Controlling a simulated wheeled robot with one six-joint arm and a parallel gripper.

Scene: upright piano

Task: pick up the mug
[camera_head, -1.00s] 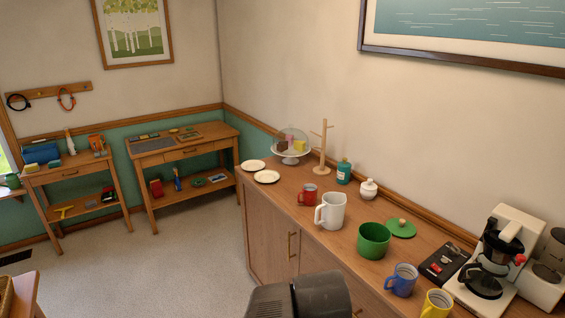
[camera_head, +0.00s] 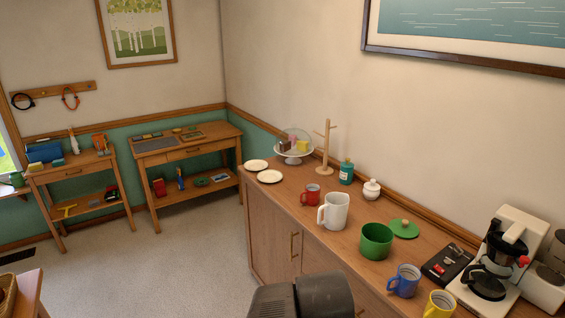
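Several mugs stand upright on the wooden sideboard at the right. A red mug (camera_head: 311,195) is farthest back, beside a larger white pitcher-like vessel (camera_head: 334,211) with a handle on its left. A blue mug (camera_head: 405,281) stands near the front edge. A yellow mug (camera_head: 440,304) is at the bottom right, cut off by the picture's lower edge. I cannot tell from the picture which mug is meant. A dark grey part of my arm shows at the bottom middle, in front of the sideboard. My gripper is not in view.
The sideboard (camera_head: 262,222) also holds a green pot (camera_head: 376,241), its lid (camera_head: 404,228), a coffee maker (camera_head: 497,262), a black box (camera_head: 447,263), a wooden mug tree (camera_head: 325,150) and two plates (camera_head: 270,176). The carpet (camera_head: 190,250) left of the sideboard is clear.

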